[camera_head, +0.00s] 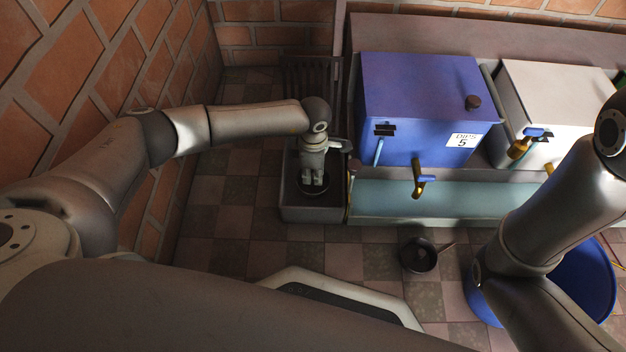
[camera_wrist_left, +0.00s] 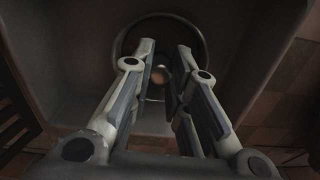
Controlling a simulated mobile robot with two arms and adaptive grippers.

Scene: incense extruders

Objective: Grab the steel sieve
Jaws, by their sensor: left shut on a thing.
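The steel sieve seems to be the dark round piece with a thin rim (camera_head: 314,193) in the grey basin (camera_head: 290,212); its rim also rings the fingertips in the left wrist view (camera_wrist_left: 160,27). My left gripper (camera_head: 313,183) points down into the basin, its fingers over and partly hiding this piece.
A blue box machine (camera_head: 420,85) with a brass tap and a white one (camera_head: 545,90) stand right of the basin. A dark pan (camera_head: 418,255) with a handle lies on the tiled floor near a blue tub (camera_head: 597,275). A brick wall (camera_head: 160,85) is at left.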

